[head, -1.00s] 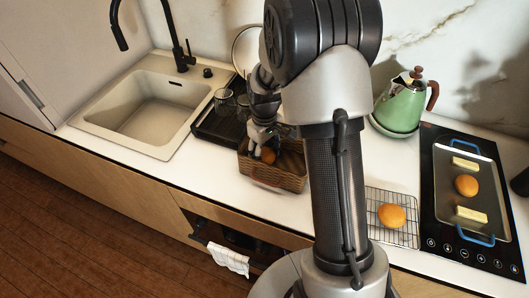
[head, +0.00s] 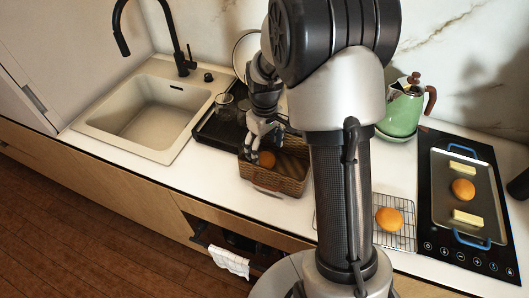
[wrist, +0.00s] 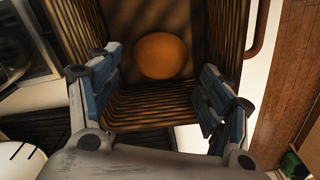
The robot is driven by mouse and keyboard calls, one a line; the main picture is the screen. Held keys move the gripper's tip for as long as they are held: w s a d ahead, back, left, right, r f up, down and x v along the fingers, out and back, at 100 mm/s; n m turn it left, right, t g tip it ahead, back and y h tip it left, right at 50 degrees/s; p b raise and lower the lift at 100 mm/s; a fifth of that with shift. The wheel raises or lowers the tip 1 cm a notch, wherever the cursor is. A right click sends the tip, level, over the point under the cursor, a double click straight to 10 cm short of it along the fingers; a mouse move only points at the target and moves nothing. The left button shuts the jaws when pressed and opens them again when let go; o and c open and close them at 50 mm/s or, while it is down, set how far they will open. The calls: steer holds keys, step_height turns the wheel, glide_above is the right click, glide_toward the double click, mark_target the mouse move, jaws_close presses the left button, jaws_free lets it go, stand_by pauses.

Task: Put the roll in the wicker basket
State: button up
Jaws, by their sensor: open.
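The wicker basket (head: 288,184) stands on the counter near its front edge, between the sink and my arm. An orange-brown roll (head: 267,159) lies inside it, toward the left in the head view. My gripper (head: 263,139) is just above the basket, over that roll. In the wrist view the roll (wrist: 161,56) rests on the basket floor between the two spread fingers (wrist: 161,84), apart from both. My gripper is open and empty. Another roll (head: 389,219) lies on the wire rack, and one more (head: 463,189) is on the blue-handled tray.
A black drying rack (head: 215,131) with a glass (head: 224,103) is behind the basket, beside the sink (head: 150,115). A green kettle (head: 401,112) stands at the back. The tray (head: 442,211), also holding two butter-like blocks, sits on the black cooktop (head: 428,228).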

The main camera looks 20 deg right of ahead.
mark_target(264, 157)
steer(key=s+a+r+m+t+p, duration=0.1)
steer(key=s+a+r, duration=0.1)
steer(key=s+r, duration=0.5)
steer(key=s+a+r+m+t+p, duration=0.1)
steer(key=s+a+r, duration=0.1)
steer(key=r, duration=1)
steer(key=s+a+r+m+t, duration=0.1)
steer(key=s+a, duration=0.1)
steer(key=s, duration=0.5)
steer(key=s+a+r+m+t, duration=0.1)
steer(key=s, duration=0.6)
steer(key=shift+s+a+r+t, duration=0.3)
steer(key=shift+s+a+r, duration=0.1)
steer(key=shift+f+b, duration=0.4)
steer(key=shift+b, duration=0.25)
